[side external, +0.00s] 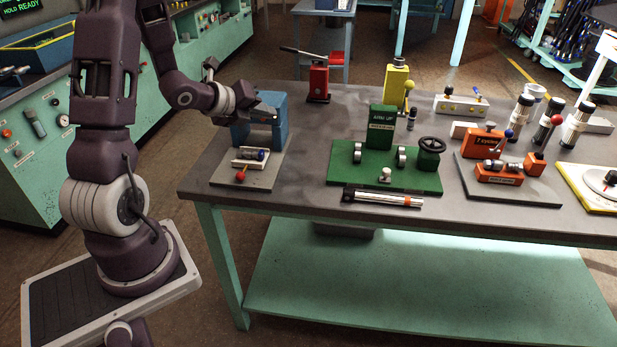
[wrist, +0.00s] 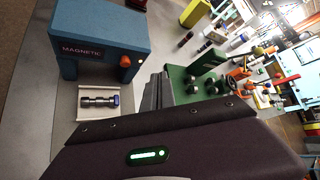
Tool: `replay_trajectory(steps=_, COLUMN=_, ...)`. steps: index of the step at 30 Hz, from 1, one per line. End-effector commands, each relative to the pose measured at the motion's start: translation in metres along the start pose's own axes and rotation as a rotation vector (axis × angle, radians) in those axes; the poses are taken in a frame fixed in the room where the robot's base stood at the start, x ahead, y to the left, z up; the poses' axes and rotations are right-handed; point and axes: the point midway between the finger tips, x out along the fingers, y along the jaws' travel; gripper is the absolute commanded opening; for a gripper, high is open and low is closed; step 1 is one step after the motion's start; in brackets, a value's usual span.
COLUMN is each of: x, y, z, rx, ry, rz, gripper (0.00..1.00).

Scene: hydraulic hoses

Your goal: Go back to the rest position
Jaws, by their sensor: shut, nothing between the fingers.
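My gripper (side external: 270,116) is at the left end of the bench, in front of the blue block in the side external view. In the wrist view its fingers (wrist: 158,90) are together with nothing between them. The blue block marked MAGNETIC (side external: 280,128) stands on a grey plate; it also shows at the upper left of the wrist view (wrist: 105,32). A metal fitting with a blue end (wrist: 100,101) lies in a pale cradle (wrist: 82,117) in front of the block, apart from my fingers. From the side, the gripper hides part of the block.
A green fixture (side external: 400,178) stands right of the gripper, with a metal cylinder (side external: 385,197) at the front edge. Red (side external: 318,82) and yellow (side external: 397,85) units stand behind. An orange unit (side external: 483,142) is farther right. Bare bench (side external: 310,135) lies between the blue block and green fixture.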

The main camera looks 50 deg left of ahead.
Motion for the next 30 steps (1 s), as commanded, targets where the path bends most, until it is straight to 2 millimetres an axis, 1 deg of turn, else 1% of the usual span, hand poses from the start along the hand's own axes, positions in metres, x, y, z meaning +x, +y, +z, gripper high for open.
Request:
replay_trajectory(steps=1, x=-0.015, y=-0.031, z=0.005, rx=-0.156, ry=-0.028, rz=0.046, gripper=0.0)
replay_trajectory(steps=2, x=-0.025, y=-0.044, z=0.004, rx=-0.284, ry=-0.047, rz=0.084, gripper=0.0)
replay_trajectory(steps=3, x=-0.043, y=-0.061, z=0.001, rx=-0.463, ry=-0.072, rz=0.125, gripper=0.0)
replay_trajectory(steps=4, x=-0.059, y=-0.073, z=-0.005, rx=-0.605, ry=-0.088, rz=0.151, gripper=0.0)
replay_trajectory(steps=5, x=-0.076, y=-0.084, z=-0.013, rx=-0.751, ry=-0.1, rz=0.176, gripper=0.0)
replay_trajectory(steps=6, x=-0.101, y=-0.096, z=-0.029, rx=-0.95, ry=-0.11, rz=0.209, gripper=0.0)
replay_trajectory(steps=7, x=-0.122, y=-0.104, z=-0.043, rx=-1.099, ry=-0.111, rz=0.236, gripper=0.0)
replay_trajectory(steps=8, x=-0.143, y=-0.109, z=-0.059, rx=-1.246, ry=-0.107, rz=0.267, gripper=0.0)
replay_trajectory(steps=9, x=-0.172, y=-0.114, z=-0.082, rx=-1.429, ry=-0.097, rz=0.316, gripper=0.0)
replay_trajectory(steps=12, x=-0.232, y=-0.114, z=-0.132, rx=-1.765, ry=-0.07, rz=0.456, gripper=0.0)
replay_trajectory(steps=15, x=-0.272, y=-0.107, z=-0.165, rx=-1.95, ry=-0.059, rz=0.577, gripper=0.0)
replay_trajectory(steps=18, x=-0.291, y=-0.102, z=-0.18, rx=-2.03, ry=-0.062, rz=0.645, gripper=0.0)
replay_trajectory(steps=19, x=-0.294, y=-0.101, z=-0.182, rx=-2.04, ry=-0.064, rz=0.657, gripper=0.0)
replay_trajectory(steps=30, x=-0.294, y=-0.1, z=-0.183, rx=-2.047, ry=-0.069, rz=0.663, gripper=0.0)
